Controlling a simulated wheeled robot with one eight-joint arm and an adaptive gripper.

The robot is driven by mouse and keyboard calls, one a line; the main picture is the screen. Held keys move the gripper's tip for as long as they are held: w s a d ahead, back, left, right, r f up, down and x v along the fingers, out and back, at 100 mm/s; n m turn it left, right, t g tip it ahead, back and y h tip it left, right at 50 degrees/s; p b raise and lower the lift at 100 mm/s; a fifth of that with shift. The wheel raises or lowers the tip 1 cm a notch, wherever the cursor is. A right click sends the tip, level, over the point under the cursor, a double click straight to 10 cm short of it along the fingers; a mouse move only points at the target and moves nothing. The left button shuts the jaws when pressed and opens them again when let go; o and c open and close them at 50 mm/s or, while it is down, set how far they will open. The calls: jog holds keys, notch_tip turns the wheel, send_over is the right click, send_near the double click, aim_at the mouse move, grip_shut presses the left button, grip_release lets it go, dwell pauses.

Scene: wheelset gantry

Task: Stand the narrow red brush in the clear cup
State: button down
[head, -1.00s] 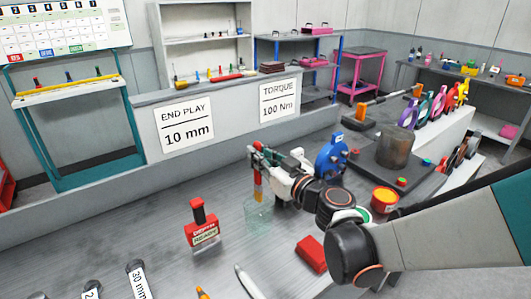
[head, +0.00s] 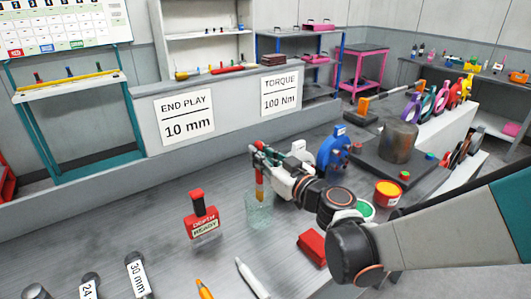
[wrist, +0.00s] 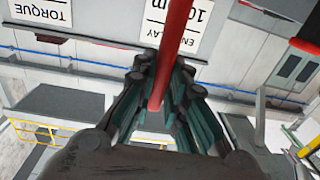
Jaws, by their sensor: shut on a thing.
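The narrow red brush (head: 259,178) hangs upright below my gripper (head: 259,158), with a yellow-orange lower part. The clear cup (head: 259,215) stands on the grey bench directly under it in the head view. The brush's lower end overlaps the cup's rim in the picture; I cannot tell whether it is inside or just above or behind the rim. In the wrist view the red handle (wrist: 178,40) runs between the dark fingers (wrist: 160,100), which are shut on it. The cup does not show in the wrist view.
A red depth-ready block (head: 202,218) stands left of the cup. A red box (head: 312,246), a white marker (head: 250,278) and an orange pen (head: 204,290) lie nearer. A blue fixture (head: 332,152) and an orange-red tub (head: 387,194) are to the right.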

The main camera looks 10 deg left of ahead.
jog(key=shift+f+b, duration=1.55)
jog(key=shift+f, duration=0.35)
jog(key=c, duration=1.5)
grip_release()
jog(key=shift+c, duration=0.2)
jog(key=v, duration=1.2)
jog(key=shift+r, duration=0.1)
